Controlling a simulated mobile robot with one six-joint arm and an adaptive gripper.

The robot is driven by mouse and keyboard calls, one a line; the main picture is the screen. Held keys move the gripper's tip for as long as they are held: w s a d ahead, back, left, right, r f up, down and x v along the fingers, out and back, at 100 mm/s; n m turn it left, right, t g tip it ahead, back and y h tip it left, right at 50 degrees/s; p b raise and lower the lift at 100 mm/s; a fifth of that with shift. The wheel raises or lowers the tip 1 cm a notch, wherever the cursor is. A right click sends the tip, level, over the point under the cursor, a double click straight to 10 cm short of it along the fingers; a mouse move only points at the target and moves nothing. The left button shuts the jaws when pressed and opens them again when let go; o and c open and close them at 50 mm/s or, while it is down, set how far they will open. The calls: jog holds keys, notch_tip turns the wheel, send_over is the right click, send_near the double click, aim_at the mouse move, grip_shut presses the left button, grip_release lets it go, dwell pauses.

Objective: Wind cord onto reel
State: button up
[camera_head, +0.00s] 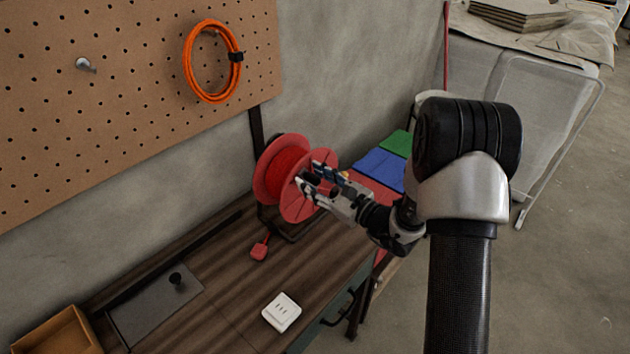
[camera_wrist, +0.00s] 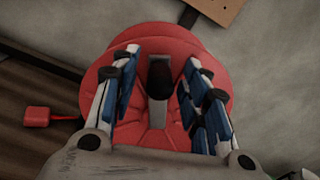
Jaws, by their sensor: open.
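A red reel (camera_head: 268,186) stands upright on the workbench, with red cord (camera_head: 288,163) wound on its core between two round flanges. A short end of red cord with a red plug-like block (camera_head: 259,250) hangs onto the bench top. My gripper (camera_head: 313,178) is at the near flange of the reel. In the wrist view, the reel (camera_wrist: 150,45) fills the middle, with a dark crank knob (camera_wrist: 159,75) sticking out toward me. My open gripper (camera_wrist: 160,80) has one finger on each side of the knob, apart from it. The red block (camera_wrist: 37,116) shows at left.
An orange cord coil (camera_head: 187,62) hangs on the pegboard (camera_head: 110,90).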

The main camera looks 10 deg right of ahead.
jog(key=shift+c, duration=0.6)
grip_shut()
